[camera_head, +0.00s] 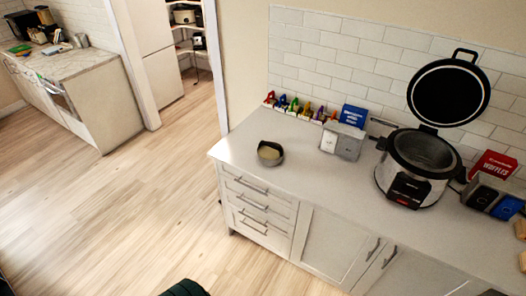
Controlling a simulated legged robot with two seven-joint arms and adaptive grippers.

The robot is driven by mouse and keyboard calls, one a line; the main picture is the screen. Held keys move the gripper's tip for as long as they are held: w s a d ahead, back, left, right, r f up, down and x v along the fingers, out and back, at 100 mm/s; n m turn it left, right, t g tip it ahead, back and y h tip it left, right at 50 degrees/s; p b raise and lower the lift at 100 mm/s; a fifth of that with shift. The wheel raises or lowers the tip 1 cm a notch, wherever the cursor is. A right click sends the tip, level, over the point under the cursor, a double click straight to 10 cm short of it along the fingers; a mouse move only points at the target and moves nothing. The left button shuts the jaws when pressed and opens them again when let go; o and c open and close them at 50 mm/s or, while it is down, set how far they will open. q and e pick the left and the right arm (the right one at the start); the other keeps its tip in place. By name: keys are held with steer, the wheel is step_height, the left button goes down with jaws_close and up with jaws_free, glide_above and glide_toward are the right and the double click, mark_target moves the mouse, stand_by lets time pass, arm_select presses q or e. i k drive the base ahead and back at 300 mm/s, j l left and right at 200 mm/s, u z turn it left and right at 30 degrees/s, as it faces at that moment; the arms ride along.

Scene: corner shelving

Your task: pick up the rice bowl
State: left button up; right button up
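The rice bowl (279,159) is a small dark bowl with pale contents. It stands upright on the white counter (240,143), near the counter's left end. Nothing touches it. Neither of my grippers shows clearly. A dark rounded part at the bottom edge, left of centre, and a small dark bit at the bottom right may be mine, but no fingers can be made out. Both are well apart from the bowl.
A rice cooker (414,158) with its lid raised stands right of the bowl. Between them, grey containers (343,141) and a blue box (353,115) stand near the wall. Colourful items (293,108) line the back. Counter around the bowl is clear; drawers (258,207) are below.

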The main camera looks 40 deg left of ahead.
mark_target(270, 153)
steer(key=k+l+u, duration=0.1)
steer(key=u, duration=1.3)
steer(key=i+j+z, duration=0.05)
